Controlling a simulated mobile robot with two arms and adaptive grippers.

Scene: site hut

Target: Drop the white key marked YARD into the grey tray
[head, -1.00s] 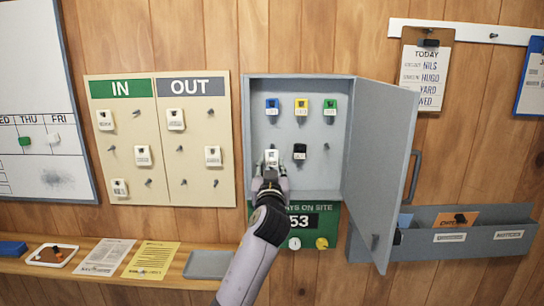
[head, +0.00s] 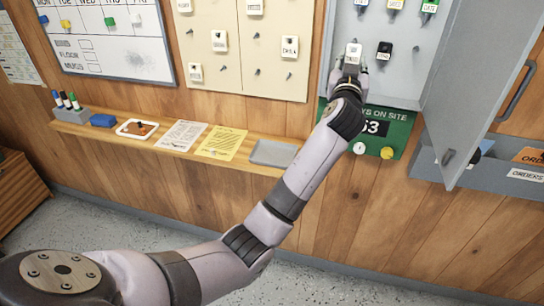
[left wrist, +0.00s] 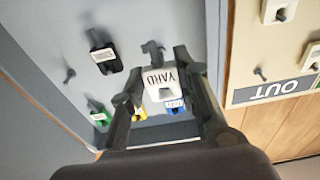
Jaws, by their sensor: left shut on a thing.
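The white key (head: 353,52) is in the open grey key cabinet, at the left of its lower row. In the left wrist view the white key (left wrist: 160,82) shows the word YARD upside down. My left gripper (head: 350,72) is shut on it from below, with a finger on each side in the left wrist view (left wrist: 161,72). A hook shows right at the key's end; I cannot tell whether the key still hangs on it. The grey tray (head: 272,153) lies empty on the wooden ledge, left of and below the cabinet. My right gripper is not in view.
A black key (head: 384,50) hangs just right of the white one. The cabinet door (head: 478,90) stands open to the right. The IN/OUT board (head: 245,55) is on the left. A yellow sheet (head: 222,142) lies beside the tray.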

